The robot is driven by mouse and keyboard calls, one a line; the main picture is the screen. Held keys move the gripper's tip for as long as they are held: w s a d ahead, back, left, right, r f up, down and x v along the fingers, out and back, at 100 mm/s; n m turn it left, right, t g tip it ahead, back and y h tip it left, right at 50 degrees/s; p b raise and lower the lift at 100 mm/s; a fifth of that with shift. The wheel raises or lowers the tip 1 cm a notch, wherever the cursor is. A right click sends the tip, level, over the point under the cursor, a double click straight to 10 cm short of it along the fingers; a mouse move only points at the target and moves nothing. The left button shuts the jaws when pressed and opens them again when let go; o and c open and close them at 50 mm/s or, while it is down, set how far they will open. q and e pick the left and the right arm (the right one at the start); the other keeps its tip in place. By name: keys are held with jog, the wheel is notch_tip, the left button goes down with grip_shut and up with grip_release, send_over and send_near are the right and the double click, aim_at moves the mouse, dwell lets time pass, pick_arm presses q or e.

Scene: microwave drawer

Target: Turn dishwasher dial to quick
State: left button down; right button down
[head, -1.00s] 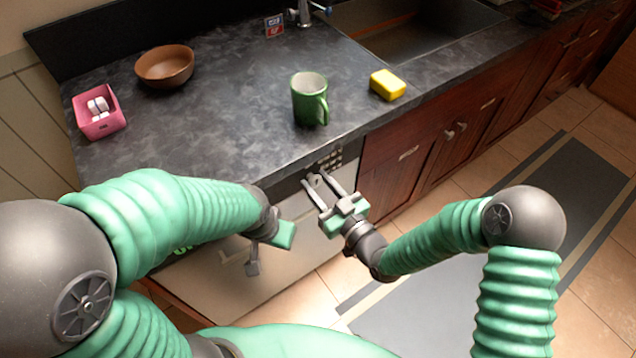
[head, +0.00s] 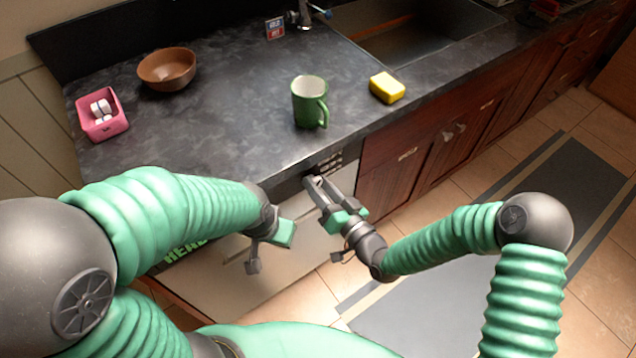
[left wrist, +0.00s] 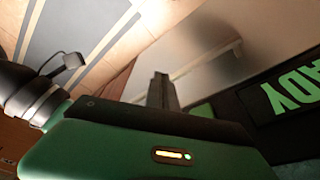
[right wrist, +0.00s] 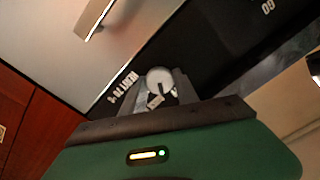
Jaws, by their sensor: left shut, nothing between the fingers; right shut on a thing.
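The dishwasher (head: 235,285) has a pale front door and a dark control strip under the counter edge. In the right wrist view its round, light grey dial (right wrist: 160,78) sits on the black panel between my right fingers, with a dark pointer mark on it. My right gripper (head: 312,181) reaches the strip and is shut on the dial; it also shows in the right wrist view (right wrist: 160,92). My left gripper (left wrist: 160,92) is shut and empty, in front of the dishwasher, apart from the dial.
A green mug (head: 309,103), a yellow sponge (head: 387,87), a brown bowl (head: 166,69) and a pink box (head: 101,122) stand on the dark counter (head: 220,130). The door handle (right wrist: 93,18) sticks out near my right gripper. Red-brown cabinets (head: 440,140) run to the right.

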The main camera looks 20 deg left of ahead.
jog(key=shift+d+f+m, duration=0.1)
jog(key=shift+m, duration=1.1)
jog(key=shift+w, duration=0.1)
jog(key=c, duration=1)
grip_release()
jog(key=shift+d, duration=0.1)
jog(key=p+v, duration=0.1)
jog(key=v, duration=1.5)
jog(key=shift+s+d, duration=0.3)
jog(key=shift+f, duration=0.1)
